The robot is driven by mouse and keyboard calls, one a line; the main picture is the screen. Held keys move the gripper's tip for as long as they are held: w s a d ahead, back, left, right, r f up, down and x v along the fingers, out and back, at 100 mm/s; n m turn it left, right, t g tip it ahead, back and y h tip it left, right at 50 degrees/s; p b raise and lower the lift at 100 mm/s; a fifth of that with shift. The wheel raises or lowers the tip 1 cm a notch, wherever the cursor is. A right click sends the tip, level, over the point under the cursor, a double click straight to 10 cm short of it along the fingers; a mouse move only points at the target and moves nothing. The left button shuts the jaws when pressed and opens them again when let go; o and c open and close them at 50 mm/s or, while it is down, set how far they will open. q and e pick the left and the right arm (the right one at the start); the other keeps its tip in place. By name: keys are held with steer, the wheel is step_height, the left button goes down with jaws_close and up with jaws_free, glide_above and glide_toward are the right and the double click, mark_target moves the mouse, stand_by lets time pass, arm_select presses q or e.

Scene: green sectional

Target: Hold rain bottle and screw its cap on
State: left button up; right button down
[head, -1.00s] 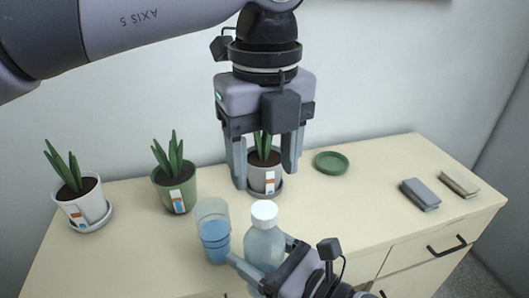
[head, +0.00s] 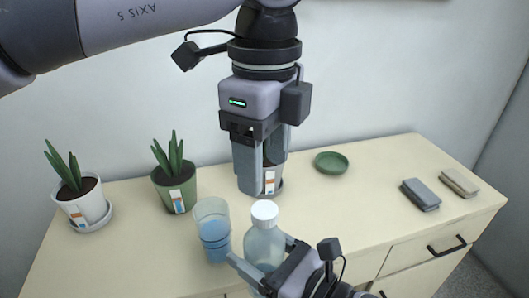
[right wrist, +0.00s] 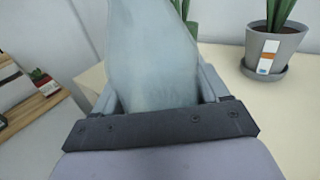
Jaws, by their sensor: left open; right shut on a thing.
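The rain bottle (head: 264,245) is pale, translucent blue-grey and stands upright near the front edge of the cabinet top. Its white cap (head: 264,211) sits on the bottle's mouth; how tightly it is threaded I cannot tell. My right gripper (head: 262,256) is shut around the bottle's body. In the right wrist view the bottle (right wrist: 153,60) fills the space between the fingers. My left gripper (head: 262,188) is open, points down and is empty, above and apart from the cap. Its fingers overlap from this angle.
A glass of blue water (head: 213,232) stands close to the bottle's left. Potted plants stand behind: white pot (head: 88,206), green pot (head: 176,191), and a grey pot (right wrist: 269,52) partly hidden by my left gripper. A green saucer (head: 331,162) and two small blocks (head: 421,195) lie right.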

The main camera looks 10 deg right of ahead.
mark_target(264, 209)
arm_select(q)
step_height(264, 209, down, 8)
steer(key=shift+r, duration=0.1)
stand_by(0.4)
